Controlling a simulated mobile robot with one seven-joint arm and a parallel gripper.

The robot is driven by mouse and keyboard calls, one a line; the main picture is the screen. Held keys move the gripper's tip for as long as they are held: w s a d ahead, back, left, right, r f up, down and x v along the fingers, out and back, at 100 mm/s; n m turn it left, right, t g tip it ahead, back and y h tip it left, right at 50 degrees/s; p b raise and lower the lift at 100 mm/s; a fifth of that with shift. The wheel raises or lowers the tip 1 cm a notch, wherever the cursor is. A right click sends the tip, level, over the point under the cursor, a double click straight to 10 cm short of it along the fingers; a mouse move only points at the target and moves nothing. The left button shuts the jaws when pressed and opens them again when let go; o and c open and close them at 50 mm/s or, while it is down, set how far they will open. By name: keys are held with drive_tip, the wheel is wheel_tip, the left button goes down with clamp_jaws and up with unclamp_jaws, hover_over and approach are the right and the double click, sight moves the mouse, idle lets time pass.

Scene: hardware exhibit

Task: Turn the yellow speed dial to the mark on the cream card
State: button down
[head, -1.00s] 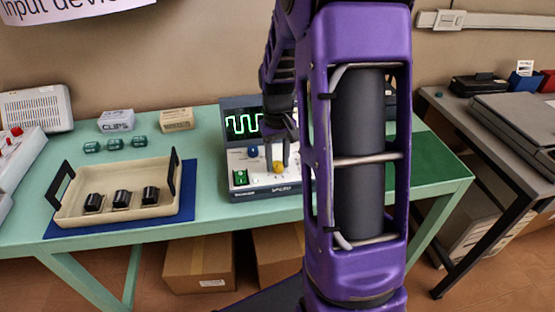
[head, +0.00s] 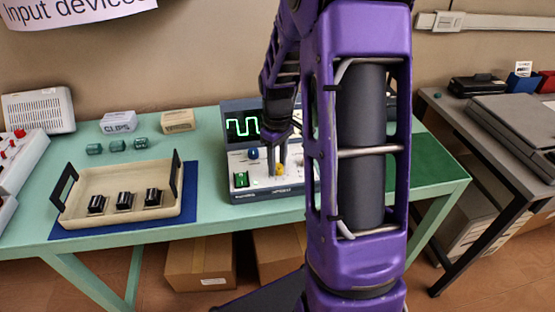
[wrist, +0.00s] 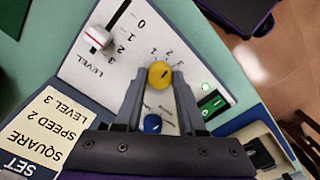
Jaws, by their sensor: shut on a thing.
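The yellow speed dial (wrist: 160,74) is on a white console panel, with printed marks 1, 2 and 3 around its far side. It also shows in the head view (head: 280,169). My gripper (wrist: 158,80) has a finger on each side of the dial and is shut on it; the head view shows the fingers (head: 281,163) reaching down to it. A short dark line shows on the dial's face, but I cannot tell exactly which number it meets. The cream card (wrist: 40,135) reads, upside down, SET, SQUARE, SPEED 2, LEVEL 3.
A blue knob (wrist: 152,123), a green switch (wrist: 212,103) and a red-and-white level slider (wrist: 98,37) near the 3 end are close to my fingers. A screen (head: 241,124) shows a green square wave. A cream tray (head: 85,211) stands left.

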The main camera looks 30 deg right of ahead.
sight(278, 166)
drive_tip(key=shift+r+n+p, duration=0.1)
drive_tip(key=shift+n+p, duration=0.2)
drive_tip(key=shift+n, duration=0.7)
drive_tip(key=c, duration=0.5)
unclamp_jaws()
wheel_tip(278, 166, up, 17)
drive_tip(key=p, duration=0.2)
drive_tip(key=shift+r+p, duration=0.15)
drive_tip(key=shift+p, duration=0.2)
